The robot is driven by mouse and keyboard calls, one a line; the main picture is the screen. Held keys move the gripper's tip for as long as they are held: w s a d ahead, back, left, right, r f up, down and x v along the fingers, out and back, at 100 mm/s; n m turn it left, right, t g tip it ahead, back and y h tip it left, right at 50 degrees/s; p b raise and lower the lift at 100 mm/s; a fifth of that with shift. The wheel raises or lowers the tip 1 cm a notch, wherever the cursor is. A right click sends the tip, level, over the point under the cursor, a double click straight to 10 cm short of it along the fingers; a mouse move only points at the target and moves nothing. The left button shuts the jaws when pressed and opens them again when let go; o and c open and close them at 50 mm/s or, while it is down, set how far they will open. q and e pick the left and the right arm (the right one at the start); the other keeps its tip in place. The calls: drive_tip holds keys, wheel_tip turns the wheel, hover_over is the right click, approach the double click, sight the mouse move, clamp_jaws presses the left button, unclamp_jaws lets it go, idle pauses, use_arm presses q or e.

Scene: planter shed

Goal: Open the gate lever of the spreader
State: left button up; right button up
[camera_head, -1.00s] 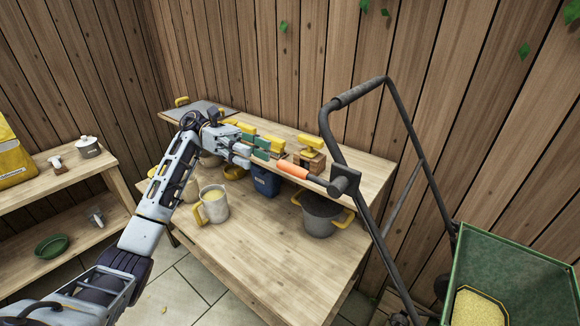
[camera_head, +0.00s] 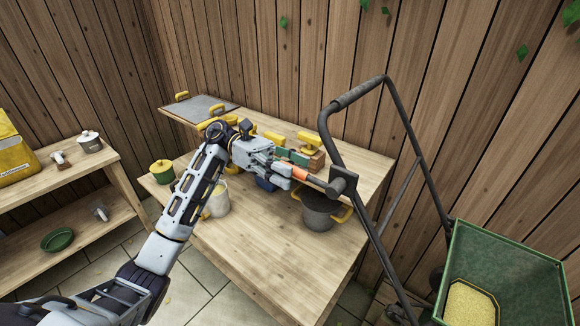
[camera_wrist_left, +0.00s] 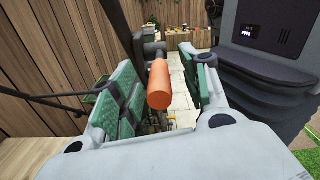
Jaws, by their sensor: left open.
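The spreader has a dark tube handle frame (camera_head: 408,125) and a green hopper (camera_head: 510,262) at the right. Its gate lever has an orange grip (camera_head: 300,174) that points left from a dark pivot on the handle frame. My left gripper (camera_head: 289,165) is at the orange grip in the head view, partly covering it. In the left wrist view the orange grip (camera_wrist_left: 158,84) stands between the two green-padded fingers of my left gripper (camera_wrist_left: 160,98). The fingers are open, with a gap visible on the right side of the grip. My right gripper is not in view.
A wooden bench (camera_head: 262,240) with a raised shelf lies below my left arm. A grey pot (camera_head: 320,212) with yellow handles and a pale jug (camera_head: 218,200) stand on it. A lower shelf unit (camera_head: 50,190) is at the left. Plank walls close the back.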

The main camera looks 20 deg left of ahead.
use_arm(q)
drive_tip(key=shift+d, duration=0.1)
drive_tip(key=shift+c, duration=0.2)
clamp_jaws()
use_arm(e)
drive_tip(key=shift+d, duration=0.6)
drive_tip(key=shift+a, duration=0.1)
